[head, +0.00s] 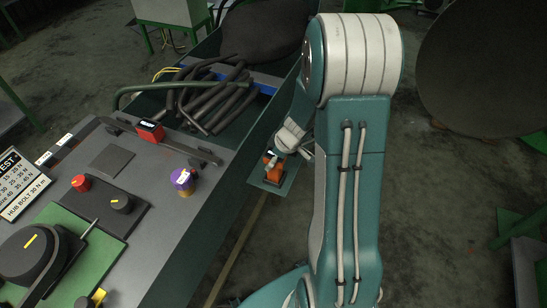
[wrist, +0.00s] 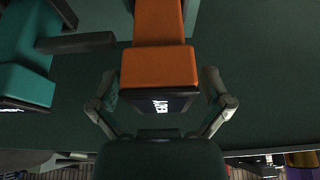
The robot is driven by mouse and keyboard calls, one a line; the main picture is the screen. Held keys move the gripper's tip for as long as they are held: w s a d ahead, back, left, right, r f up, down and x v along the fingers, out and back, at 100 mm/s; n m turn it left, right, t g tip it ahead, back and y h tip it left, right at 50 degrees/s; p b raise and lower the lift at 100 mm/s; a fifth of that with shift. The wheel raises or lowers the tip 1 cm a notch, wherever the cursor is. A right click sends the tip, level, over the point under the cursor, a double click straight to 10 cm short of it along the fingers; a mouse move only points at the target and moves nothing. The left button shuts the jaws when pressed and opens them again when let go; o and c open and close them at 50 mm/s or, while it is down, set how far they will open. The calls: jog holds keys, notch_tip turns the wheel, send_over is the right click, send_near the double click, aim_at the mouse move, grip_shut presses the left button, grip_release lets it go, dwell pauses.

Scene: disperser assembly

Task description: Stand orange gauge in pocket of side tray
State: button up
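The orange gauge (head: 271,162) is at the small side tray (head: 284,187) beside the bench, largely covered by my gripper in the head view. In the wrist view the orange gauge (wrist: 160,68) lies between the fingers, its dark display face with white marks towards the palm. My gripper (wrist: 160,82) has one finger on each side of the gauge, with a narrow gap showing on both sides. It looks open around the gauge. The tray pocket cannot be made out, nor whether the gauge is seated in one.
A teal block (wrist: 28,85) with a dark bar stands left of the gauge in the wrist view. Black hoses (head: 215,100) fill a bin behind.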

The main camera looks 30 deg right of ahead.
jog(key=v, duration=1.2)
jog(key=shift+a, duration=0.1)
dwell(0.4)
jog(key=s+a+r+m+t+h, duration=0.2)
jog(key=s+a+r+m, duration=0.5)
jog(key=s+a+r, duration=0.7)
jog(key=shift+s+a+r+m+h, duration=0.35)
jog(key=shift+s+a, duration=0.2)
jog(key=shift+s, duration=0.4)
